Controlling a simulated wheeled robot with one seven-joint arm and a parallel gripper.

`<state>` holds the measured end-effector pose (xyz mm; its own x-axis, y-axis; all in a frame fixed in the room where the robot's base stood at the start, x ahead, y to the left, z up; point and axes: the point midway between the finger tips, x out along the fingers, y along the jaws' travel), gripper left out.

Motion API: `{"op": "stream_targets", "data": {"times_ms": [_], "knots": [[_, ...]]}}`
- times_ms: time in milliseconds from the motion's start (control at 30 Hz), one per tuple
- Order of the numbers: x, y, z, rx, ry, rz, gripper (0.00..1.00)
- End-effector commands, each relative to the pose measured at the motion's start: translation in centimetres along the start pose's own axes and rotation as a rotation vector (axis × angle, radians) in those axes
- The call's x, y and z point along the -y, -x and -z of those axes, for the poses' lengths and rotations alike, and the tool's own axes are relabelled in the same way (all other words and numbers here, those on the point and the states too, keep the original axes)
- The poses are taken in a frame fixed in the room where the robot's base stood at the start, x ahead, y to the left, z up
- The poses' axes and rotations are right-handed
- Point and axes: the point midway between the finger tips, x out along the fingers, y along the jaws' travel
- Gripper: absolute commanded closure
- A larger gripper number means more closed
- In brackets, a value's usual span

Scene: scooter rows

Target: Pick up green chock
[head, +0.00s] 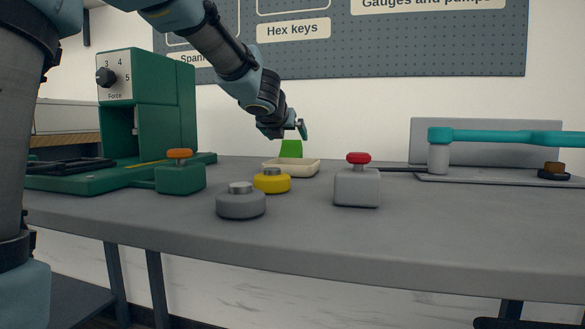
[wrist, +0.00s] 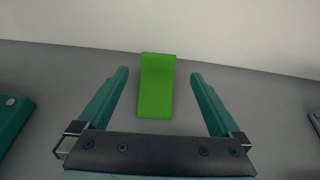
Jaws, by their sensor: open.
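The green chock (head: 291,149) stands near the back of the grey workbench (head: 420,225), behind a cream tray (head: 303,170) that hides its lower part in the head view. In the wrist view the bright green chock (wrist: 157,86) lies ahead of and between the finger lines, with its near end reaching between the tips. My gripper (wrist: 159,75) is open and empty, one teal finger on each side of the chock with a gap to both. In the head view my gripper (head: 301,129) is just above the chock. I cannot tell its exact height over it.
A green force machine (head: 165,110) stands at left with a green box (head: 180,178) bearing an orange knob. A yellow round (head: 271,181), a grey round (head: 241,202) and a grey box with a red button (head: 357,188) stand in front. A teal-armed tool (head: 500,138) is at right. The wall is behind.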

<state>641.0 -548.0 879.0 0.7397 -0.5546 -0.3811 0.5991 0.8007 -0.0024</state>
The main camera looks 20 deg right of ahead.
Motion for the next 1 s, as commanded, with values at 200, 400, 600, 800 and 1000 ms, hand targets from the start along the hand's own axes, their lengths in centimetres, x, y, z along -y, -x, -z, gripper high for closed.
{"op": "stream_targets", "data": {"times_ms": [200, 400, 600, 800, 1000], "knots": [[0.0, -3.5, 0.2, -0.003, 0.002, 0.001, 0.0], [0.0, -5.1, 0.1, -0.001, -0.002, 0.001, 0.0], [-0.2, -7.6, 0.4, -0.004, -0.001, 0.001, 0.0], [-0.2, -9.9, 0.2, -0.002, -0.003, 0.001, 0.0], [-0.2, -10.3, 0.2, -0.002, -0.003, 0.001, 0.0]]}}
